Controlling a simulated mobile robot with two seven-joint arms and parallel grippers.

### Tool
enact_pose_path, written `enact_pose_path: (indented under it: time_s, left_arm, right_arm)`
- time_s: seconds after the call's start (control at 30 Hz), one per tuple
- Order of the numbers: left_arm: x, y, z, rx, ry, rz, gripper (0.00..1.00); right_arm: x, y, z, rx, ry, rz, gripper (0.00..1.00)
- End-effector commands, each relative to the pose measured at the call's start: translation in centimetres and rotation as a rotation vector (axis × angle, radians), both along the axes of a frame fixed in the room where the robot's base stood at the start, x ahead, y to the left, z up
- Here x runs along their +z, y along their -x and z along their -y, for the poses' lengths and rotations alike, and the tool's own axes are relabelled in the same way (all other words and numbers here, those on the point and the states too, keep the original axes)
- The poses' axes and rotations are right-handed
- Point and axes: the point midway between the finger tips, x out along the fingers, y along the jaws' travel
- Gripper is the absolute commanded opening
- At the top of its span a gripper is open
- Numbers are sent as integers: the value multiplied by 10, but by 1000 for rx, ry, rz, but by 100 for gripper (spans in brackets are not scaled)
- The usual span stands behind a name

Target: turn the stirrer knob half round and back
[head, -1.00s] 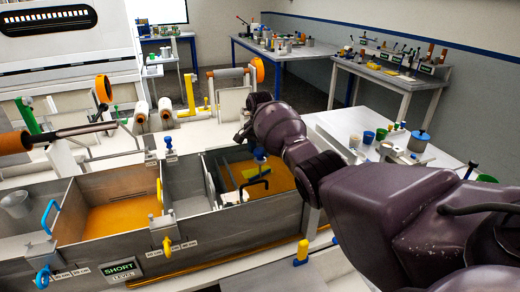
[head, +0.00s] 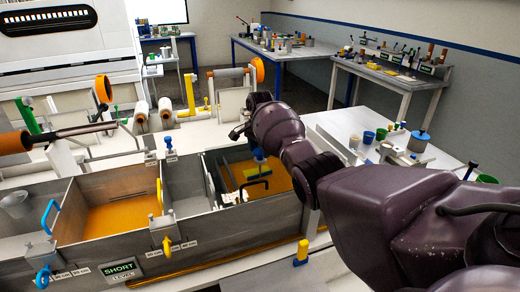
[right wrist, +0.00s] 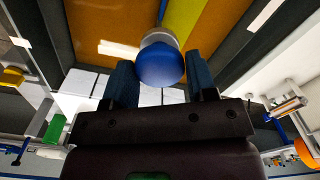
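The stirrer knob (head: 258,154) is blue and stands on a post in the orange resin bath (head: 282,181). A yellow-green paddle (head: 258,173) shows below it. In the right wrist view the round blue knob (right wrist: 160,64) lies in line with the gap between my right gripper's two blue fingers (right wrist: 158,80). The fingers are apart, with no clear grip on the knob. My left gripper is not in view.
Steel tank walls (head: 214,228) surround the bath, and a black handle (head: 253,184) stands close to the stirrer. Left of it is another orange compartment (head: 118,216). Rollers (head: 165,108) stand behind. A white table (head: 345,125) with cups is at the right.

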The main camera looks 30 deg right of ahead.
Motion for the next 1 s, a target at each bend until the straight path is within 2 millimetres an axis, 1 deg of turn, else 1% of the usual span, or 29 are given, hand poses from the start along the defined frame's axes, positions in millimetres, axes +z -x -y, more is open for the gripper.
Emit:
enact_pose_path:
  time_s: [0.03, 0.13, 0.4, 0.53, 0.67, 0.8, 1.0]
  left_arm:
    - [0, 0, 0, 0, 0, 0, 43]
    - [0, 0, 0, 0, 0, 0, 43]
    - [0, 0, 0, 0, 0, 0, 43]
    - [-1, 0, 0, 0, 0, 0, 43]
    - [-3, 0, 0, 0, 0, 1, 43]
    - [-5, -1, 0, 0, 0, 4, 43]
    - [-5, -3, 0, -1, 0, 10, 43]
  right_arm:
    - [3, -1, 1, 0, 2, 6, 60]
    - [2, -1, 0, 0, 1, 3, 75]
    - [1, 0, 0, 1, 0, 0, 75]
    - [7, 0, 0, 1, 0, 1, 75]
    - [24, -1, 0, 1, 0, 3, 75]
    - [51, -1, 0, 1, 1, 4, 75]
    - [85, -1, 0, 0, 1, 4, 75]
